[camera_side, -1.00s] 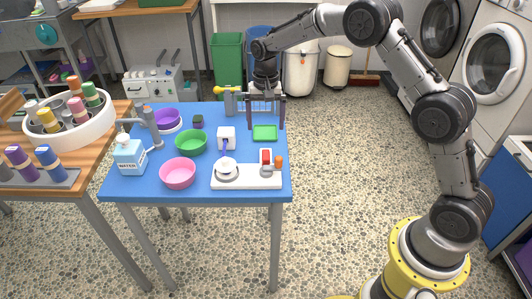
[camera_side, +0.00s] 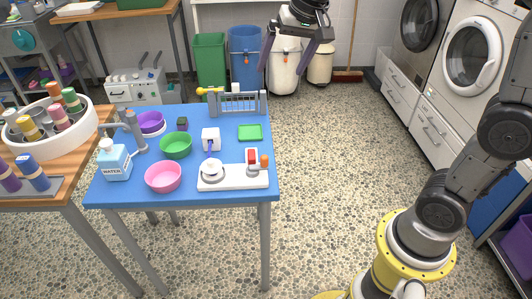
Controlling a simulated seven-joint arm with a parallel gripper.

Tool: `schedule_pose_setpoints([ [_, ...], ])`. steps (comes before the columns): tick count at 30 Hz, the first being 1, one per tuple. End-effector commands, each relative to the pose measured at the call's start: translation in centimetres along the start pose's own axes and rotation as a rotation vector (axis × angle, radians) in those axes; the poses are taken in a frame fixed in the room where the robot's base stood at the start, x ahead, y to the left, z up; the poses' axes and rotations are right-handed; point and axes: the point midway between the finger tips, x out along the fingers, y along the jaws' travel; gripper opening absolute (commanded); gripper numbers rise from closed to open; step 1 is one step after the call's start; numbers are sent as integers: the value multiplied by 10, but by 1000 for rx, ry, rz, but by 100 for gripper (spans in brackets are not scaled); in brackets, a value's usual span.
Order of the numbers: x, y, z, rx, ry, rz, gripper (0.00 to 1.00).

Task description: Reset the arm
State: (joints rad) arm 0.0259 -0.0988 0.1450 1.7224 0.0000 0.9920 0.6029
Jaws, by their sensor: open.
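My gripper (camera_side: 296,58) is open and empty. It hangs in the air beyond the back right corner of the blue table (camera_side: 215,200), with its two dark fingers spread and pointing down. It is apart from everything on the table. The upper links of my arm are out of the frame at the top.
On the blue table are a pink bowl (camera_side: 163,177), a green bowl (camera_side: 175,146), a purple bowl (camera_side: 150,122), a water bottle (camera_side: 115,160), a white device (camera_side: 233,178), a green tray (camera_side: 250,132) and a small grey gate (camera_side: 238,103).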

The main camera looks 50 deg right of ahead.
Motion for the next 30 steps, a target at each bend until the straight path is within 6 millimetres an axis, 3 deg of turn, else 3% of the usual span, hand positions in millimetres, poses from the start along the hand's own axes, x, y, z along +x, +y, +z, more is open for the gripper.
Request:
schedule_pose_setpoints([
  [1, -18, 9, 15, -29, 24, -18, 100],
  [3, -36, 21, 36, -74, 49, -35, 100],
  [9, -65, 65, 102, -229, 118, -73, 100],
  [13, -62, 96, 148, -353, 147, -81, 100],
  [18, -36, 126, 190, -512, 122, -58, 100],
  [20, -26, 131, 198, -565, 96, -45, 100],
  [30, -27, 129, 195, -628, 104, -44, 100],
])
